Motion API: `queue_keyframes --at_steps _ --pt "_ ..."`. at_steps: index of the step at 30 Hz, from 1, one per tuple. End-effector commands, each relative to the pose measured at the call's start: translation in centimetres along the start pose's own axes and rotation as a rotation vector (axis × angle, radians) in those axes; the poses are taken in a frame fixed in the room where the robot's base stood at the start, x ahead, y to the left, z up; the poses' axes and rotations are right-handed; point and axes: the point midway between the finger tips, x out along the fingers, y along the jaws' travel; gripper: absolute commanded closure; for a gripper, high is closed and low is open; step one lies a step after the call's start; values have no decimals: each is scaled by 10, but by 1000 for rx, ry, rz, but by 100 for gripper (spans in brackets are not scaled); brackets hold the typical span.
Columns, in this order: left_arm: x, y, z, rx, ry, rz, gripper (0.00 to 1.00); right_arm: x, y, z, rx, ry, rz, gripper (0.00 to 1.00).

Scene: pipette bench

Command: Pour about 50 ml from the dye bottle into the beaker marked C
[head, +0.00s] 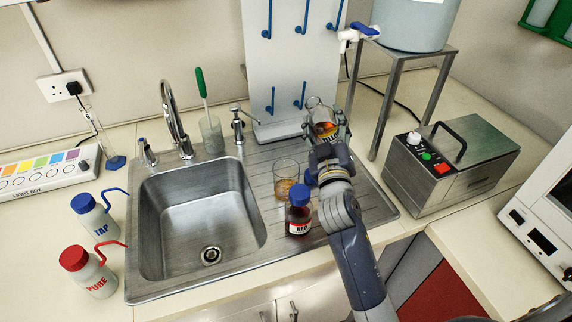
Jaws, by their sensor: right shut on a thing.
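My right gripper (328,135) is shut on a glass bottle (322,112) with orange-brown contents and a yellow label with dark print. The bottle is held above the back of the drainer; its exact tilt is hard to tell, and the gripper hides part of it. A clear glass beaker (286,177) stands on the ribbed drainer with a little amber liquid at its bottom; I cannot read a mark C on it. A red bottle (299,213) with a blue cap and a label reading RED stands in front of the beaker. My left gripper is not in view.
A blue cap-like thing (310,177) lies beside my right wrist. The sink (205,215) is left of the drainer (368,208). A pegboard (290,60) stands behind. TAP (100,225) and PURE (97,280) wash bottles stand left. A metal box (450,165) and a tank stand (388,110) are right.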

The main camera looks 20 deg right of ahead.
Motion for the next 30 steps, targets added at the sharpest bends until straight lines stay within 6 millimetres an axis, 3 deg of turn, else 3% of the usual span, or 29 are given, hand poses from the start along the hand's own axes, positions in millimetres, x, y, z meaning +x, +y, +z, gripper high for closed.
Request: queue_keyframes --at_steps 3,8,12,30 --pt "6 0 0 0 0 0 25 -1 -4 16 152 -40 0 84" --pt "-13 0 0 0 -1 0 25 1 3 13 322 -85 -1 84" --pt "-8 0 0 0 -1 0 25 0 -3 28 418 -112 -3 84" --pt "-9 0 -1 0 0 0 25 -1 -5 34 478 -127 -5 84"
